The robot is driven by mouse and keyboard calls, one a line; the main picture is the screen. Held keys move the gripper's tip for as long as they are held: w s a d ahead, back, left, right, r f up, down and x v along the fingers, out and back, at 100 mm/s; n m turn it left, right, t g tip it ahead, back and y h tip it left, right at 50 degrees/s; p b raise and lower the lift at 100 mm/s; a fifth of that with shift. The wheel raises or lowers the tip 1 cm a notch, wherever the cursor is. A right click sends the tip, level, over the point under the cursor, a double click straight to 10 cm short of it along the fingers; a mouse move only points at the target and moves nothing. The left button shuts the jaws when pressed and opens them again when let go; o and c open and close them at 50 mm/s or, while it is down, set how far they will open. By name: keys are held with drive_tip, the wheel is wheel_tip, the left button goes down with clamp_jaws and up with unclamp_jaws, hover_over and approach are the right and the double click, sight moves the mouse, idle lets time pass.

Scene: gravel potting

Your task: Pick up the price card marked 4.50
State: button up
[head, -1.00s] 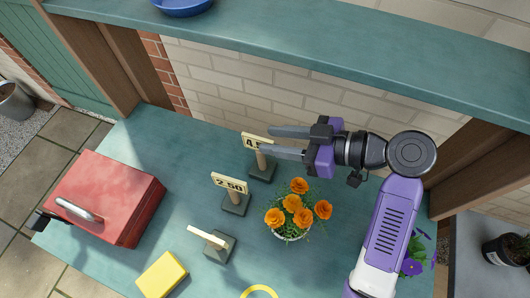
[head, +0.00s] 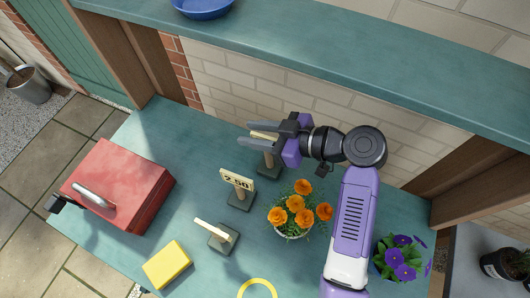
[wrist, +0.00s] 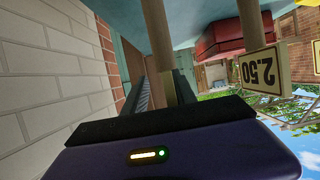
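The price card marked 4.50 (head: 263,134) stands on a wooden post with a dark square base (head: 269,172) at the back of the table; its numerals are hidden by my gripper now. My gripper (head: 249,134) is open, its fingers pointing left at card height, one on each side of the card. In the wrist view, the post (wrist: 159,30) rises into the gap between the fingers (wrist: 163,90). Contact with the card cannot be told.
The 2.50 card (head: 237,181) stands just in front, and another card (head: 215,229) is nearer. Orange flowers (head: 297,206) stand right of them, with purple flowers (head: 399,258) beyond. A red toolbox (head: 118,184) and a yellow block (head: 167,264) are left. A shelf (head: 310,50) runs above.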

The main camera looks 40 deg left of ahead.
drive_tip(key=shift+c, duration=0.2)
clamp_jaws()
idle(1.1)
